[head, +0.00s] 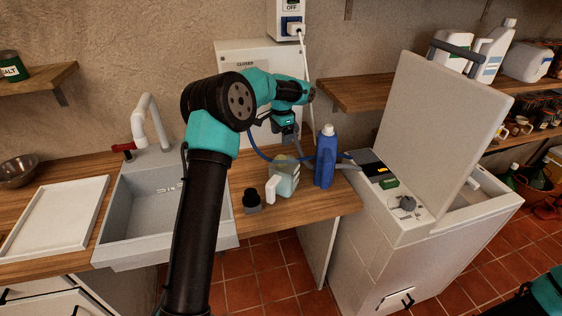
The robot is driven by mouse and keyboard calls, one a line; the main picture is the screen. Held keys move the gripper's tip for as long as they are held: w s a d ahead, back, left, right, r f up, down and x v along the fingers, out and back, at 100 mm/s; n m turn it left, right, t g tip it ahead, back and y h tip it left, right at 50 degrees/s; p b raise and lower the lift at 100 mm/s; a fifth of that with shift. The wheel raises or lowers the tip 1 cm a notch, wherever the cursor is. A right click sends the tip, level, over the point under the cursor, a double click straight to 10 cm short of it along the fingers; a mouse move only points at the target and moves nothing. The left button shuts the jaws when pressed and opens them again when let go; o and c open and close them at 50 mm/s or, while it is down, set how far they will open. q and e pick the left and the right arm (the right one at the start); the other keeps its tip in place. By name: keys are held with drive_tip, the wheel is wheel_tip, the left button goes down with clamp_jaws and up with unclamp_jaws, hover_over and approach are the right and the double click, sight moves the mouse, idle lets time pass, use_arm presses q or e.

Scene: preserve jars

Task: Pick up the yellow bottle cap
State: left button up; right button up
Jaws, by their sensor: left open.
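My left gripper (288,138) is open and points down above the wooden counter. Below it stands a clear jug (286,182) with pale contents and a white handle. A small tan-yellow patch (285,159) shows at the jug's top, under the gripper; I cannot tell whether it is the yellow bottle cap. A blue bottle (326,160) with a pale top stands upright just right of the jug. I see no clearly separate yellow cap. My right gripper is not in view; only part of my right arm shows at the bottom right corner.
A small black-topped object (252,201) stands left of the jug. The grey sink (160,205) and a white tray (55,218) lie further left. A white chest with a raised lid (440,125) stands right. A blue hose runs behind the jug.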

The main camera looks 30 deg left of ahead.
use_arm(q)
wheel_tip(320, 180, down, 6)
drive_tip(key=shift+r, duration=0.1)
idle(0.4)
drive_tip(key=shift+s+d+f, duration=0.1)
drive_tip(key=shift+s+f, duration=0.05)
drive_tip(key=shift+f, duration=1.15)
drive_tip(key=shift+s+f, duration=0.1)
drive_tip(key=shift+f, duration=1.2)
drive_tip(key=c, duration=1)
drive_tip(key=shift+r, duration=0.15)
